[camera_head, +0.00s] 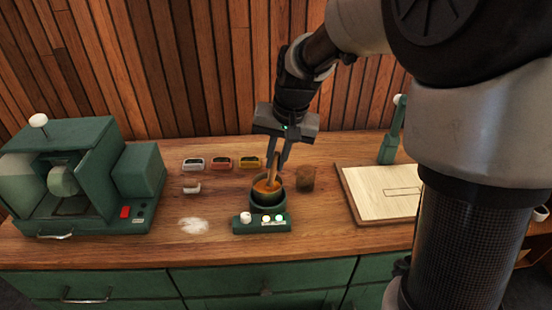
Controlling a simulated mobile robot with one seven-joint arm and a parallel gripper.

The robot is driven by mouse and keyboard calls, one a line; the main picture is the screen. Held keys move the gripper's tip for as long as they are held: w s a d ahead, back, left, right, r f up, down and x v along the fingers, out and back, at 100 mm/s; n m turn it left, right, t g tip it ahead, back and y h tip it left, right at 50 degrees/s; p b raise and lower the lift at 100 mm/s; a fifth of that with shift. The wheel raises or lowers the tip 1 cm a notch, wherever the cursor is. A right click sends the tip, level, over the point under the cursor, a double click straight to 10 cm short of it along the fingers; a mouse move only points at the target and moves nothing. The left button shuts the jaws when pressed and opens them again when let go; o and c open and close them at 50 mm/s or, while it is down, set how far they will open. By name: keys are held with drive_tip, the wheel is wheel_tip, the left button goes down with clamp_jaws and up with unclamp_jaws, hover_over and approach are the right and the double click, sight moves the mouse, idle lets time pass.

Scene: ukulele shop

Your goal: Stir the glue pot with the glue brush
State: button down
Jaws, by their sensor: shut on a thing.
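The glue pot (266,202) is a dark green round pot with amber-brown glue inside, standing on the wooden bench. A green base with a white knob and lit buttons is at its front. My gripper (277,160) is above the pot, pointing down, shut on the glue brush (272,175). The brush has a light wooden handle, stands slightly tilted, and its lower end is inside the pot at the glue. Its bristles are hidden.
A brown cup (305,178) stands close right of the pot. Several small tins (221,162) and a white block (192,188) lie to the left, near white powder (193,225). A green machine (130,170) fills the far left; a pale board (380,194) lies right.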

drive_tip(key=w+p+v, duration=0.1)
drive_tip(key=p+v, duration=0.3)
drive_tip(key=v, duration=0.2)
drive_tip(key=shift+s+d+r+p, duration=0.2)
drive_tip(key=shift+s+r+p, duration=0.05)
drive_tip(key=shift+r+p, duration=0.2)
drive_tip(key=shift+r, duration=0.1)
idle(0.7)
